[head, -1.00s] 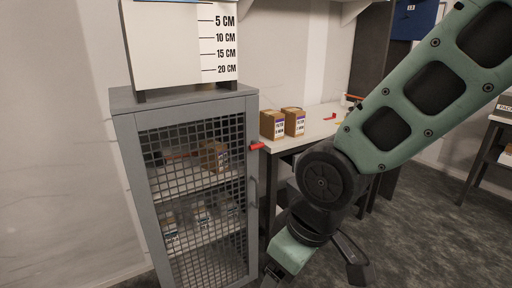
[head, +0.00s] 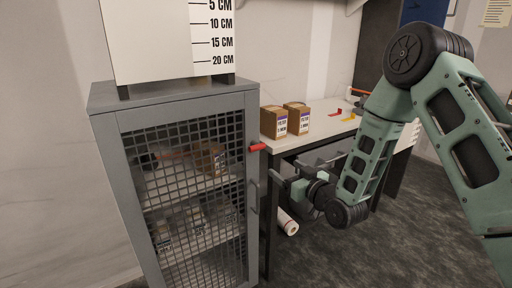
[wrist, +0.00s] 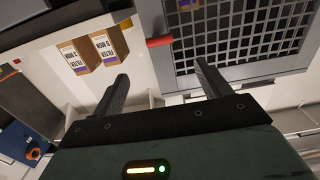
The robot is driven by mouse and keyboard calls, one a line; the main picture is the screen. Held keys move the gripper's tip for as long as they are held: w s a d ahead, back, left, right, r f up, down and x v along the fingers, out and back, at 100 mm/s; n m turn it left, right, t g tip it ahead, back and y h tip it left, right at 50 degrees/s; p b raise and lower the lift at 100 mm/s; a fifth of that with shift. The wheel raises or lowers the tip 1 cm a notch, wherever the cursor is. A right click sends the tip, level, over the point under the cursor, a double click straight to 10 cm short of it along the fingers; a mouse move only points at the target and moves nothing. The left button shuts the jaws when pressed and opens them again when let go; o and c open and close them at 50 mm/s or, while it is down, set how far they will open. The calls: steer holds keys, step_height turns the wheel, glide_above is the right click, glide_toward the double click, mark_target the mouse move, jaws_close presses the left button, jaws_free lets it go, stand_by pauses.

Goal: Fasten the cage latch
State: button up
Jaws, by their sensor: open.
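The grey cage (head: 105,105) stands at the left with a mesh door (head: 250,225). The door looks shut or nearly so. The red latch handle (head: 257,147) lies about level at the door's upper right edge and sticks out to the right. In the wrist view the red latch (wrist: 160,41) lies ahead of the gap between my fingertips, not touching them. My gripper (wrist: 160,72) is open and empty. In the head view my gripper (head: 276,180) is right of the door, a little below the latch.
The door's pull handle (head: 254,196) is below the latch, close to my gripper. A white bench (head: 318,130) with two brown boxes (head: 274,122) stands right of the cage. A white roll (head: 288,224) shows below the bench. A scale board (head: 150,45) stands on the cage.

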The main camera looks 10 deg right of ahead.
mark_target(259, 149)
steer(key=p+x, duration=0.3)
steer(key=x, duration=1.4)
steer(key=shift+w+r, duration=0.15)
steer(key=shift+w, duration=0.1)
steer(key=c, duration=1)
